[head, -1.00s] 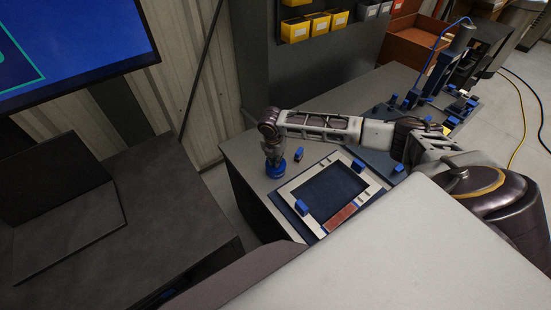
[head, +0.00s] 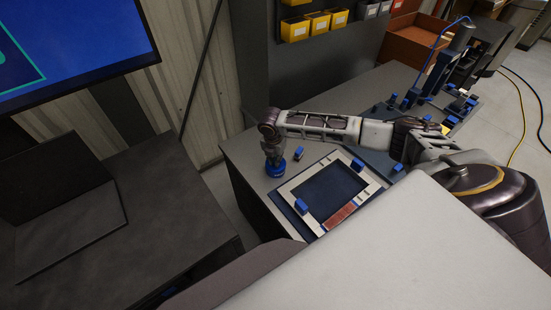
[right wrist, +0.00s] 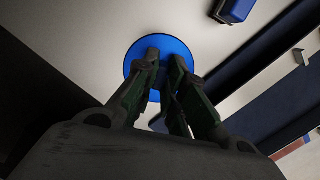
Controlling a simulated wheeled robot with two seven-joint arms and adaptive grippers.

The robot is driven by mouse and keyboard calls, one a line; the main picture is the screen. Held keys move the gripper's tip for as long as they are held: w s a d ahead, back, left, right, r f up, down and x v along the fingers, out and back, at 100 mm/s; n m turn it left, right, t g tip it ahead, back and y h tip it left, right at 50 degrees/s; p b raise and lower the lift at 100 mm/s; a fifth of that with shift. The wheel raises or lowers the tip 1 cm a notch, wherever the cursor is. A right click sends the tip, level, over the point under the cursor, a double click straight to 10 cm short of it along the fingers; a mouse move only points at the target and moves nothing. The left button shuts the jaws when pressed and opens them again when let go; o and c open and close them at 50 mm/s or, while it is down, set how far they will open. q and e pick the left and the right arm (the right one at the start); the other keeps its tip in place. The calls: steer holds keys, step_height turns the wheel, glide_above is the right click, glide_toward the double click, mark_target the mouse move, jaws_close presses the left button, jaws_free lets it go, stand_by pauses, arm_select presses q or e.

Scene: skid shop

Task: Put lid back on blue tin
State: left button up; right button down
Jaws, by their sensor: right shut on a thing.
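The blue tin (head: 275,169) stands upright near the left end of the grey workbench. Its round blue top fills the middle of the right wrist view (right wrist: 134,62). My right gripper (head: 274,155) points straight down over the tin, and its fingers (right wrist: 165,80) are closed in on the lid at the middle of the blue disc. The lid's knob or grip part is hidden between the fingers. I cannot tell from these views whether the lid sits fully on the tin. My left gripper is not in view.
A framed panel with a dark blue middle and blue blocks (head: 301,206) lies right of the tin. A small blue block (head: 299,153) stands close by. Yellow bins (head: 295,29) hang behind. The bench's left edge is close to the tin.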

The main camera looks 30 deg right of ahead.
steer(key=shift+p, duration=0.5)
stand_by(0.5)
stand_by(0.3)
steer(key=c, duration=1.4)
jaws_free()
steer(key=o, duration=0.5)
steer(key=shift+c, duration=0.2)
steer(key=shift+r, duration=0.1)
steer(key=shift+r+p, duration=0.95)
steer(key=shift+r, duration=2.45)
